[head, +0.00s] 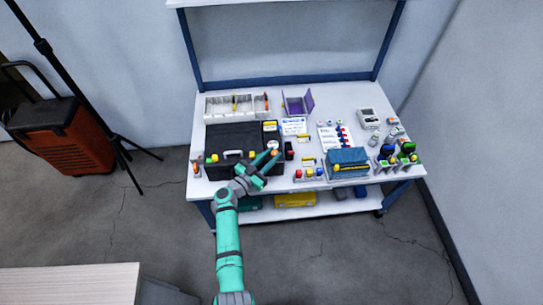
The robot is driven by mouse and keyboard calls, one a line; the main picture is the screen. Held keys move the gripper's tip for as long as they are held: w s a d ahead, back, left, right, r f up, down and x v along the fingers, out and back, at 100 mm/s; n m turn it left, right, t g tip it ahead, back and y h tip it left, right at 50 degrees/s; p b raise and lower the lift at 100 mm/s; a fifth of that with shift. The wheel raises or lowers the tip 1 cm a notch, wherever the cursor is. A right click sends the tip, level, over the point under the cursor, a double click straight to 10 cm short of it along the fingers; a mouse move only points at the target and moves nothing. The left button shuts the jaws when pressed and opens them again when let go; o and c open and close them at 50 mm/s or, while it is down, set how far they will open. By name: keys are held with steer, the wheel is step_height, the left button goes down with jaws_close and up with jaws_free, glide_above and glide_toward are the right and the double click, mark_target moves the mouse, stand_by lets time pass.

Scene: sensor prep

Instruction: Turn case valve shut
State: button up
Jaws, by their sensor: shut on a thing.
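The black case (226,135) stands closed on the left half of the white bench, with a pale handle and yellow latches on its front. My gripper (271,155) is at the case's front right corner, reaching in from the front. A small orange knob (275,152), which looks like the case valve, shows at the fingertips. The jaws are shut on it. The fingers hide part of it, and its turn angle is too small to tell.
A blue pouch (347,158) and several small bottles stand to the right. A black-and-red item (289,150) stands close to the right of my gripper. A tripod (92,100) stands left of the bench.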

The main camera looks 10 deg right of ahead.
steer(key=o, duration=1)
steer(key=shift+o, duration=0.2)
steer(key=v, duration=1)
steer(key=shift+s+a, duration=0.25)
steer(key=shift+a, duration=0.05)
